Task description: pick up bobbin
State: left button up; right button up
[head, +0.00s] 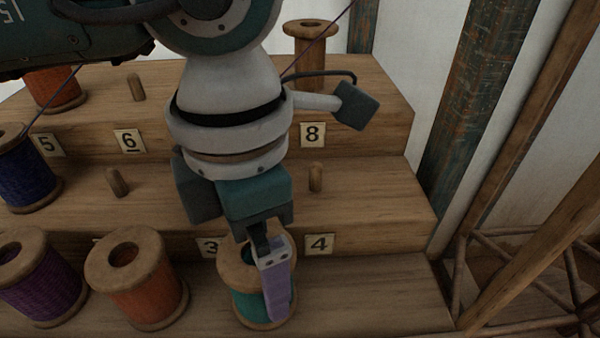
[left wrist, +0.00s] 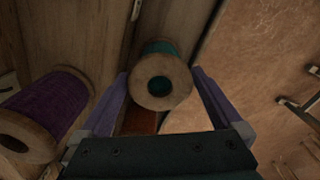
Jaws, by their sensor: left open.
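A bobbin wound with teal thread (head: 238,298) stands upright on the lowest wooden step, in front of labels 3 and 4. My left gripper (head: 274,300) reaches down over it, and one lilac finger covers part of its right side. In the left wrist view the bobbin's pale wooden end (left wrist: 142,84) faces the camera between the two spread fingers of my left gripper (left wrist: 157,84). The jaws are open, with visible gaps beside the bobbin. The other finger is hidden in the head view. My right gripper is not in view.
An orange bobbin (head: 148,301) and a purple bobbin (head: 48,290) stand to the left on the same step. A blue bobbin (head: 22,178) is on the middle step. Short wooden pegs (head: 117,182) rise from the steps. The lowest step is clear to the right.

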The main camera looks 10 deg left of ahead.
pick_arm(q)
jog(key=c, duration=1.2)
jog(key=shift+o, duration=0.2)
